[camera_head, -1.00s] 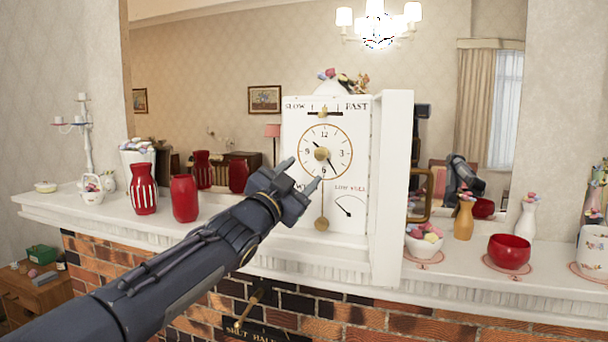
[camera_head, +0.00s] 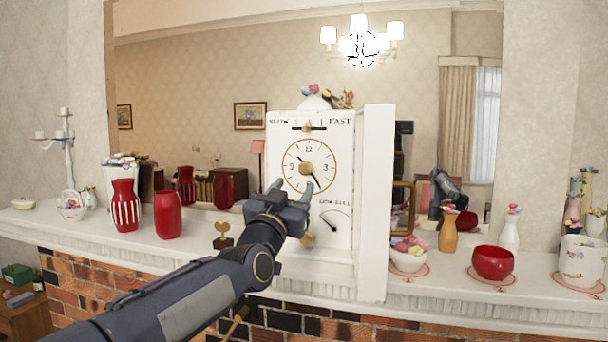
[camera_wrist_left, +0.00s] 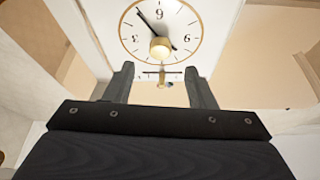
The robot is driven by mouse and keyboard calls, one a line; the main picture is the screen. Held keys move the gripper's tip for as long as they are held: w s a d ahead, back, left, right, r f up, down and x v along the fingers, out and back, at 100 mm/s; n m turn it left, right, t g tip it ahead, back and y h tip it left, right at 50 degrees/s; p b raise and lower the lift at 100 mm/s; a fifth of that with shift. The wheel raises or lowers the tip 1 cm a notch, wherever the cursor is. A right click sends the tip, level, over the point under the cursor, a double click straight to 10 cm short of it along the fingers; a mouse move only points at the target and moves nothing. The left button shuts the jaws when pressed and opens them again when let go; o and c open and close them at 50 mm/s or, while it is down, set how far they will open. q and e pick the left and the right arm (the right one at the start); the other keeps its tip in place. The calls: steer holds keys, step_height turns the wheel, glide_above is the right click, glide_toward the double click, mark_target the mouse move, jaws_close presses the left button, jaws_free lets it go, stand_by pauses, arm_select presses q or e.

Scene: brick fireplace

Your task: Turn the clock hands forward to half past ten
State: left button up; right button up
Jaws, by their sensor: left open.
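A white clock case (camera_head: 343,225) stands on the mantelpiece, with a round white dial (camera_head: 325,158) in a gold ring. A gold knob (camera_head: 306,168) sits at the dial's centre. The long hand (camera_head: 316,181) points down right, near 5; the short hand (camera_head: 300,158) points up left, near 10. My left gripper (camera_head: 293,187) is open and empty, its fingers up at the dial's lower edge in the picture. The left wrist view shows the dial upside down, with the knob (camera_wrist_left: 160,47) beyond the gap between the fingers (camera_wrist_left: 160,80). My right gripper is out of view.
A gold key (camera_head: 222,236) stands on the mantelpiece (camera_head: 200,250) left of my wrist. Red vases (camera_head: 168,215) stand further left. A flower bowl (camera_head: 408,260), a yellow vase (camera_head: 448,232) and a red bowl (camera_head: 493,262) are on the right. A large mirror (camera_head: 190,75) backs the shelf.

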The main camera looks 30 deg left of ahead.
mark_target(304, 171)
arm_select(q)
steer(key=p+x, duration=0.3)
steer(key=x, duration=0.4)
steer(key=shift+s+r+p, duration=0.1)
steer(key=shift+p, duration=0.25)
steer(key=shift+w+a+r, duration=0.1)
steer(key=shift+w, duration=0.3)
steer(key=c, duration=1)
steer(key=shift+o, duration=0.2)
